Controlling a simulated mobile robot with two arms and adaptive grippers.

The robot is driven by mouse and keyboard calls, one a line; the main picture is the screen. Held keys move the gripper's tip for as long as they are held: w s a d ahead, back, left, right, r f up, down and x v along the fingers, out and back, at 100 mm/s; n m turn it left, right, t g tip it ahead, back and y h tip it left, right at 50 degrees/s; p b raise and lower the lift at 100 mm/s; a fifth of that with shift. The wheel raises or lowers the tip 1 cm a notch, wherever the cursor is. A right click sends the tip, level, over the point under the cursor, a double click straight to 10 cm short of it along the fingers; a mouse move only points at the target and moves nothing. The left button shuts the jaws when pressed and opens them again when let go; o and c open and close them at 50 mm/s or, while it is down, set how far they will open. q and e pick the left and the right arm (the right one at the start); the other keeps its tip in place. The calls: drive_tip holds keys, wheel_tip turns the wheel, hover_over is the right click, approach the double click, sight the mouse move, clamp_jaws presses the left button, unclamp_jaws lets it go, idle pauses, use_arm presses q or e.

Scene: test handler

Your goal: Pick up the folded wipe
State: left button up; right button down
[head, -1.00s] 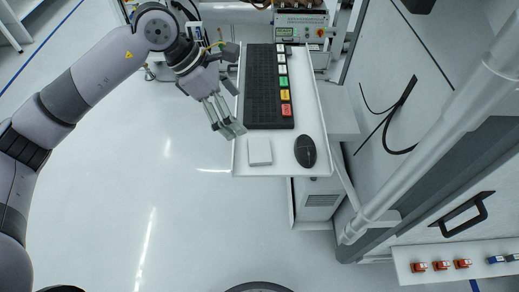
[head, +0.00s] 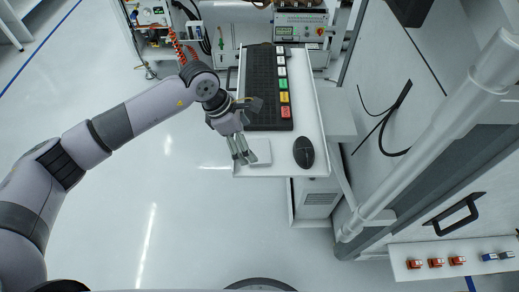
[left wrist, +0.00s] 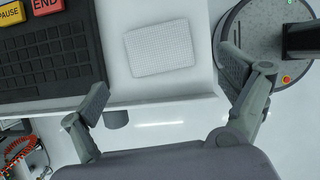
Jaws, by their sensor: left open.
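The folded wipe (head: 261,152) is a small white square lying flat on the white shelf (head: 283,165), near its front left corner. In the left wrist view the wipe (left wrist: 160,47) shows a fine grid texture and lies beyond the fingertips. My left gripper (head: 243,158) is at the shelf's left edge, just left of the wipe, and overlaps its left side in the head view. In the left wrist view its two fingers (left wrist: 168,80) are spread wide with nothing between them. My right gripper is not in view.
A black keyboard (head: 262,85) with coloured keys lies behind the wipe. A black mouse (head: 303,152) sits to its right. A grey cabinet with a handle (head: 461,214) stands at the right. Open floor lies left of the shelf.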

sight(259, 151)
use_arm(q)
drive_tip(key=x, duration=0.2)
drive_tip(key=p+x, duration=0.1)
drive_tip(key=shift+d+f, duration=0.2)
drive_tip(key=shift+d, duration=0.35)
drive_tip(key=shift+d+f, duration=0.15)
drive_tip(key=shift+f, duration=0.3)
drive_tip(key=shift+c, duration=0.6)
drive_tip(key=c, duration=0.7)
drive_tip(key=shift+r, duration=0.1)
drive_tip(key=shift+r+b, duration=1.6)
drive_tip(key=shift+r, duration=8.35)
